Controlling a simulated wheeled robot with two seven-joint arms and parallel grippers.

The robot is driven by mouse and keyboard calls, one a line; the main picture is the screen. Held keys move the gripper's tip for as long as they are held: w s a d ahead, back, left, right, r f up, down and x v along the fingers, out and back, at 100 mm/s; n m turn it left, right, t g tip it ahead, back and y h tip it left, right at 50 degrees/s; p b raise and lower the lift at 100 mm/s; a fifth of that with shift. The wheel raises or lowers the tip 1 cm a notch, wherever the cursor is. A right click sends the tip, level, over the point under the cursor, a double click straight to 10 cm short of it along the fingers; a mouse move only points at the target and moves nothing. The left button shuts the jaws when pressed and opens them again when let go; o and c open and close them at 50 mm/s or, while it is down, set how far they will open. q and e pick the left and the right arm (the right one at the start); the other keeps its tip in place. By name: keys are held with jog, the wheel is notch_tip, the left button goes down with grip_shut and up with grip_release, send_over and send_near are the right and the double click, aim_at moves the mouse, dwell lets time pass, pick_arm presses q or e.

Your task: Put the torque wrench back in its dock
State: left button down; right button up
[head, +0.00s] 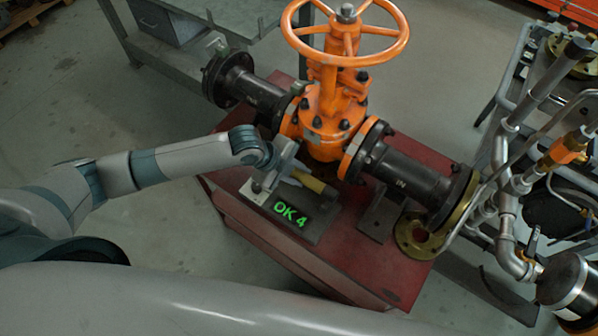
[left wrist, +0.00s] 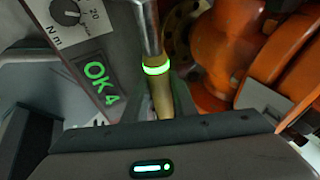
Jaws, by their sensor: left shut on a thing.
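The torque wrench has a tan-yellow handle (head: 309,181), a steel shaft (left wrist: 146,25) and a lit green ring (left wrist: 156,69). My left gripper (head: 297,172) is shut on the handle, low over the dock's side nearest the valve. In the left wrist view, the fingers (left wrist: 158,98) sit on both sides of the handle just below the ring. The dock (head: 321,224) is a grey box on the red cabinet, with a green "OK 4" display (head: 290,214); a dial (left wrist: 67,12) shows beside it. Whether the wrench touches its dock, I cannot tell. My right gripper is not in view.
The orange gate valve (head: 325,125) with its handwheel (head: 345,32) and black flanged pipes (head: 408,178) stands close behind the dock. The red cabinet top (head: 365,268) is clear in front. A pipe rack (head: 505,150) is at right.

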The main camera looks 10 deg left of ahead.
pick_arm(q)
jog(key=shift+w+f+b, duration=0.1)
jog(key=shift+f+b, duration=0.8)
jog(key=shift+f, duration=0.75)
jog(key=c, duration=1.4)
grip_release()
jog(key=shift+f, duration=0.15)
jog(key=b+v, duration=0.2)
jog(key=v, duration=1.5)
jog(key=shift+s+r+b, duration=0.25)
jog(key=shift+r+b, duration=0.05)
jog(key=shift+b, duration=0.1)
